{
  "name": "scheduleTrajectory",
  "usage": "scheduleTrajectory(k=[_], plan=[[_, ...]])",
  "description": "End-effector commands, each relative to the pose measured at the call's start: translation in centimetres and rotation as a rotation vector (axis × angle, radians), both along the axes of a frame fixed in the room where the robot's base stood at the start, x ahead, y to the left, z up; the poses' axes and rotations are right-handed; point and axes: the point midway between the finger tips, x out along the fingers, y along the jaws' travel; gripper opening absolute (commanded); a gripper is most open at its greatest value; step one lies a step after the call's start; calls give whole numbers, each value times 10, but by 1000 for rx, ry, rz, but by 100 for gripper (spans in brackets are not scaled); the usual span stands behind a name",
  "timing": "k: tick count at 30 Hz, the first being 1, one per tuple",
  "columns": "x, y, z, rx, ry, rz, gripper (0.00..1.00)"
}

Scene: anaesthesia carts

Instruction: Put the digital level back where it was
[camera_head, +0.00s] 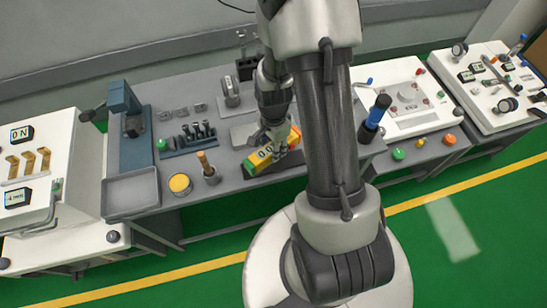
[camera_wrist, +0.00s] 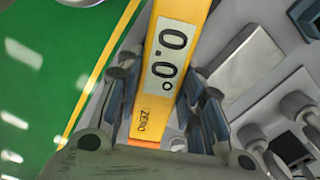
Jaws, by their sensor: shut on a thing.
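The digital level (camera_head: 254,164) is a yellow bar with an orange end. My gripper (camera_head: 276,143) is shut on it near the front edge of the grey bench. In the wrist view the level (camera_wrist: 150,108) runs between the finger pads of my gripper (camera_wrist: 165,112). Its display reads 0.0° and the word ZERO shows below it. In the head view the level lies slantwise over a dark strip at the bench edge. I cannot tell whether it touches the surface beneath. My arm hides part of the bench to the right.
On the grey bench (camera_head: 225,190) stand a yellow-topped can (camera_head: 180,184), a cup with a wooden handle (camera_head: 209,172), a socket rack (camera_head: 196,136) and a blue-grey press (camera_head: 127,120). A flat grey plate (camera_head: 243,134) lies behind the level. A blue-and-black cylinder (camera_head: 376,112) stands right of my arm.

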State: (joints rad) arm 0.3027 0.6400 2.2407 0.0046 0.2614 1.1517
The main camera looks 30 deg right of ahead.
Motion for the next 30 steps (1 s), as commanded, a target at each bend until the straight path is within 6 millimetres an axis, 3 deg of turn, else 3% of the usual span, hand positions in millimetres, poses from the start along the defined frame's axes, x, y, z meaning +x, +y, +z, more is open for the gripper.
scheduleTrajectory(k=[8,14,26,27,30], plan=[[0,0,-23,0,0,1,3],[0,0,-54,0,0,0,3],[0,0,-59,-1,-1,1,3],[0,0,-58,0,-1,1,36],[0,0,-58,0,-1,1,43]])
